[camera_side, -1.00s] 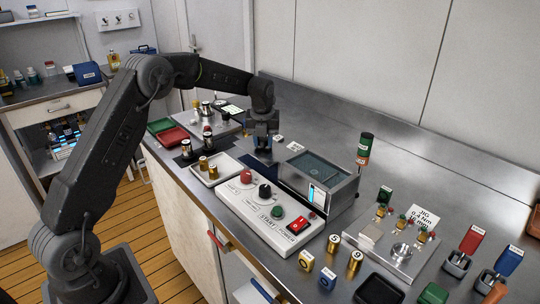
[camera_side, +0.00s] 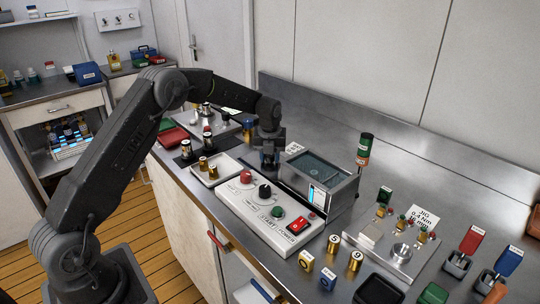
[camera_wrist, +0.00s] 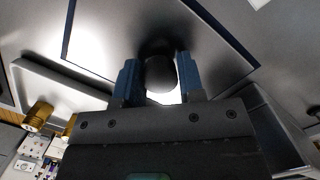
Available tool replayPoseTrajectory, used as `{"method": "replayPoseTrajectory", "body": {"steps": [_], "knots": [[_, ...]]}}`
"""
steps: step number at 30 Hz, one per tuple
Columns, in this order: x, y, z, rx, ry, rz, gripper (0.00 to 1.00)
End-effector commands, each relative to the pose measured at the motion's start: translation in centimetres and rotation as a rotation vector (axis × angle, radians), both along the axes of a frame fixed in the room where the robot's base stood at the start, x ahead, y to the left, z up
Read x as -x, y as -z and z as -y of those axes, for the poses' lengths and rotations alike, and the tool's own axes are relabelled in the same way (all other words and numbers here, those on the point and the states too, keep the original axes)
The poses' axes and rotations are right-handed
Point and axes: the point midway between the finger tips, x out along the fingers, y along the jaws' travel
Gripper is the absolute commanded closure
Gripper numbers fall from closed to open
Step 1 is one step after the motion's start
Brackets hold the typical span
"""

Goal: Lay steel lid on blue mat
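My gripper (camera_wrist: 158,78) points down just above the steel bench, and in the wrist view its two blue fingers stand either side of a dark rounded piece (camera_wrist: 161,74). The fingers look very near its sides; I cannot tell whether they press on it. It may be the lid's knob, but no lid rim is clear. A thin dark-blue line (camera_wrist: 66,30) bounds the grey surface around it; I cannot tell whether this is the mat's edge. In the side view my gripper (camera_side: 268,168) stands left of the grey machine and hides what is under it.
The grey machine (camera_side: 340,197) stands close to the right of my gripper. A white tray (camera_side: 228,166) with brass cylinders (camera_side: 213,172) is to the left, and a control panel (camera_side: 250,215) is in front. A raised plate with bottles (camera_side: 207,126) is at the back left.

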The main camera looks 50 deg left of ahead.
Motion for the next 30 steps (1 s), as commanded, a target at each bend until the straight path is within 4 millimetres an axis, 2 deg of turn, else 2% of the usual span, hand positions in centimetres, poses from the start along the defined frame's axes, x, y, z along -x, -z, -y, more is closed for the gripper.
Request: {"method": "replayPoseTrajectory", "body": {"steps": [1, 6, 13, 17, 20, 30], "knots": [[0.0, 0.0, 0.0, 0.0, 0.0, 0.0, 0.59], [0.0, 0.0, 0.0, 0.0, 0.0, 0.0, 0.43], [0.0, -0.1, 0.0, -0.001, 0.0, 0.001, 0.42], [0.0, -0.9, 0.0, -0.001, 0.0, 0.004, 0.42], [0.1, -2.3, 0.2, -0.001, 0.0, 0.004, 0.42], [0.9, -9.3, 0.9, -0.001, 0.0, 0.004, 0.42]]}}
